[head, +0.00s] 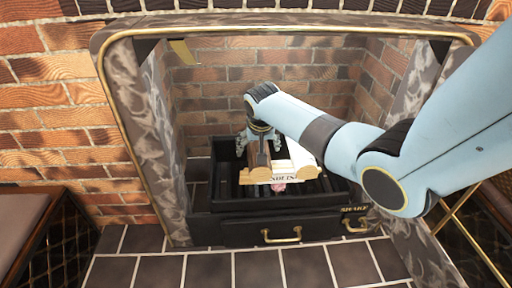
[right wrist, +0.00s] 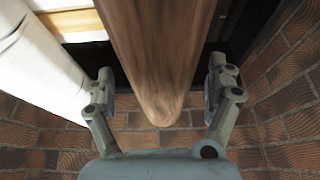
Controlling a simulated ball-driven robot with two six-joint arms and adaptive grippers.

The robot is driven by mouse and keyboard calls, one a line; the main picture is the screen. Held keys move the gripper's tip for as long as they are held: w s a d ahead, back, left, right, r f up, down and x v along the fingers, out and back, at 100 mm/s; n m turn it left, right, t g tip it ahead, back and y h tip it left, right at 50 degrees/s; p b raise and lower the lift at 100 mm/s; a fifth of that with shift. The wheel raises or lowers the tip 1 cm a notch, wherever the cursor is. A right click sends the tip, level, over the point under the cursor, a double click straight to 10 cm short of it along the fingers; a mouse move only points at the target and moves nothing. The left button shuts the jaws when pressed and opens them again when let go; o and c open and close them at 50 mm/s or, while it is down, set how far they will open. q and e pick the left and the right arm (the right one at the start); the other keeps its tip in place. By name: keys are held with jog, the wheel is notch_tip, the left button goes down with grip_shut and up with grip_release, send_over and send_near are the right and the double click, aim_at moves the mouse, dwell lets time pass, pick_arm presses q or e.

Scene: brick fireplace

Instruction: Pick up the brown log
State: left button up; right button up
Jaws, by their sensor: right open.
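The brown log (right wrist: 155,60) runs lengthwise between the two open fingers of my right gripper (right wrist: 158,88) in the right wrist view. Gaps show on both sides of the log, so the fingers do not appear to grip it. My left gripper is not in view.
A white log-like piece (right wrist: 35,70) lies close beside the left finger; it also shows in the head view (head: 302,155). A black grate box (head: 225,228) with brass handles holds the pieces, with a pale lettered wooden piece (head: 258,176) at its front. Brick walls (head: 215,95) close in around the arm.

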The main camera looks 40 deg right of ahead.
jog(key=c, duration=1.6)
jog(key=shift+c, duration=0.2)
jog(key=shift+w+r, duration=0.1)
